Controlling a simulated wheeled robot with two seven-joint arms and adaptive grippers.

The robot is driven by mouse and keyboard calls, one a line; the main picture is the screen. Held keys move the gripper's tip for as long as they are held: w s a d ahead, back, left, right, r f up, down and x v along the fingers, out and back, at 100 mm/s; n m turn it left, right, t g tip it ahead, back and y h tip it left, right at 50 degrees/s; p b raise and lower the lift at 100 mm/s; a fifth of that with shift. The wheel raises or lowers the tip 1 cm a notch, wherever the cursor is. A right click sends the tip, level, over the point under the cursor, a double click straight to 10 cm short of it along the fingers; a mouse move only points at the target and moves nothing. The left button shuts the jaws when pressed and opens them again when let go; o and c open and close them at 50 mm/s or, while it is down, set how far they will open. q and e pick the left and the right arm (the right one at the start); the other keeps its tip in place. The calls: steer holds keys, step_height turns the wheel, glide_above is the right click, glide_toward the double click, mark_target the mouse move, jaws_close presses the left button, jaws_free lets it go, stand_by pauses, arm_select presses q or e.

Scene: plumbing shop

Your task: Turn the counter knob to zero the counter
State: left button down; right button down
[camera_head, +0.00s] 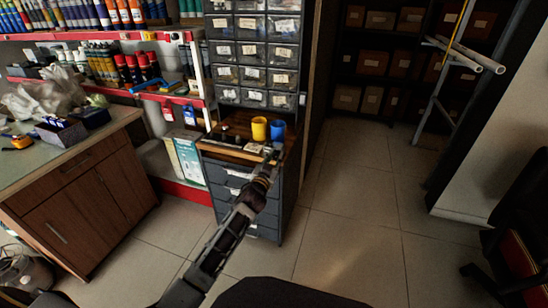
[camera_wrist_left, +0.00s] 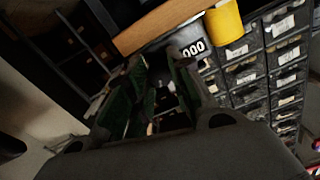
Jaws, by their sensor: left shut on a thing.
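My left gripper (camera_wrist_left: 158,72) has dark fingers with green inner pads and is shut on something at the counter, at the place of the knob. The fingers hide the knob itself. In the head view my left gripper (camera_head: 271,157) reaches the front right edge of the wooden cabinet top (camera_head: 232,150). My right gripper is not in view.
A yellow cup (camera_head: 259,128) and a blue cup (camera_head: 277,130) stand just behind my left gripper. Small-parts drawers (camera_head: 254,52) rise behind them. A workbench (camera_head: 80,165) stands at the left, and a dark chair (camera_head: 520,240) at the right. The tiled floor (camera_head: 350,220) between is clear.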

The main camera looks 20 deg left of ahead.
arm_select(q)
steer(key=m+p, duration=0.1)
steer(key=m, duration=0.2)
steer(key=shift+r+m, duration=0.1)
steer(key=shift+m, duration=0.2)
steer(key=m+p, duration=0.1)
steer(key=m, duration=0.1)
steer(key=shift+m, duration=0.4)
steer(key=shift+m+p, duration=0.3)
steer(key=shift+m, duration=0.6)
steer(key=m, duration=0.4)
steer(key=shift+m+p, duration=0.3)
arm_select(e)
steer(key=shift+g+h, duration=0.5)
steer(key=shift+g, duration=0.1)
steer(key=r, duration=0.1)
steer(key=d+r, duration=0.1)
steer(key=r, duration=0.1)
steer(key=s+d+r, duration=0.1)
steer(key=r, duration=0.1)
arm_select(q)
steer(key=shift+d, duration=0.1)
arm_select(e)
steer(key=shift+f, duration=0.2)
arm_select(q)
steer(key=c, duration=1.4)
jaws_free()
steer(key=shift+o, duration=0.8)
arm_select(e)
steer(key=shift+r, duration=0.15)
